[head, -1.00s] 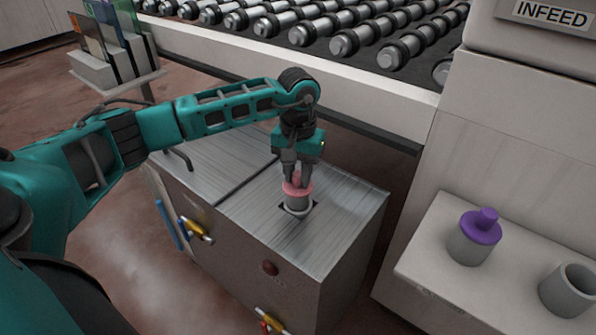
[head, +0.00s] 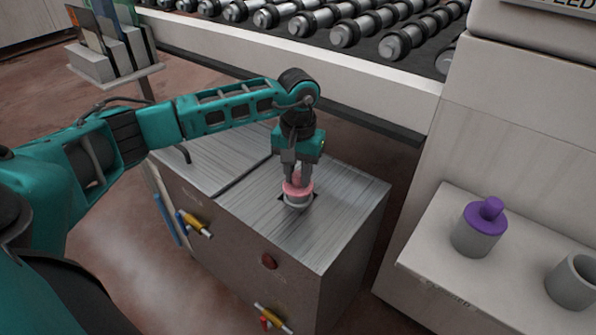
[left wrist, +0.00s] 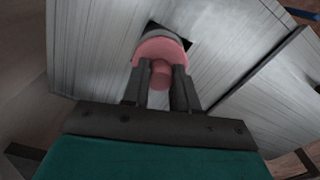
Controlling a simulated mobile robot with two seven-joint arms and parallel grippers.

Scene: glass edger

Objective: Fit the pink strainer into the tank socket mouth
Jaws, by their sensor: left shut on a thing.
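The pink strainer (head: 298,187) is upright at the socket mouth (head: 298,206) in the metal top of the tank (head: 340,215). Its pink flange is close above the pale ring of the mouth. I cannot tell whether the flange rests on the ring. My left gripper (head: 297,175) points down and is shut on the strainer's knob. In the left wrist view the pink strainer (left wrist: 160,55) and its knob show between the fingers (left wrist: 160,85), with the dark square cut-out behind. The strainer's lower part is hidden. My right gripper is not in view.
A purple strainer (head: 486,218) sits in a grey holder on the ledge (head: 440,245) at right, beside an empty grey holder (head: 574,284). A roller conveyor (head: 330,25) runs behind the tank. Yellow-handled valves (head: 195,224) stick out from the tank's front.

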